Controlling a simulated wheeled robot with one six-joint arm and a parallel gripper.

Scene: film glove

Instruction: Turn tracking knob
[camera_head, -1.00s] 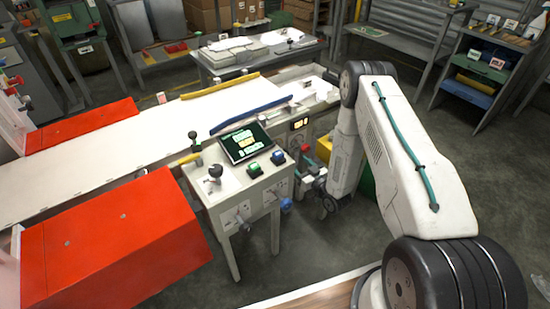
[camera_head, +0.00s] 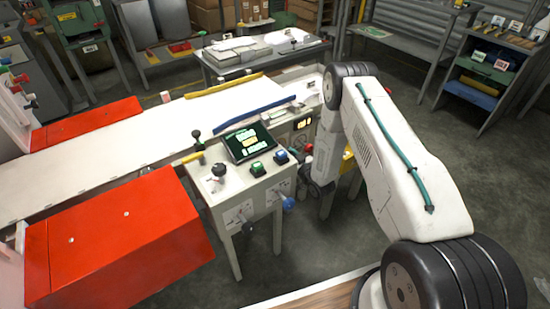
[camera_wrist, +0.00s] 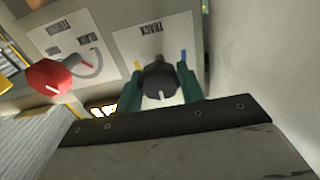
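The black tracking knob (camera_wrist: 159,80) is in the wrist view, on a pale plate labelled TRACK (camera_wrist: 152,32). A white pointer mark shows on the knob's lower part. My gripper (camera_wrist: 160,90) has its two green fingers on either side of the knob. The fingers stand apart and are very near its sides; whether they touch it is hard to see. A red knob (camera_wrist: 50,77) with a pale mark sits on another plate at the left. In the head view my arm hides the tracking knob and most of the gripper.
A control console (camera_head: 220,183) with a screen (camera_head: 247,142) and a green (camera_head: 257,168) and a blue button (camera_head: 281,157) stands left of my arm. A white machine bed (camera_head: 90,165) with red covers (camera_head: 125,238) lies further left. Open floor lies to the right.

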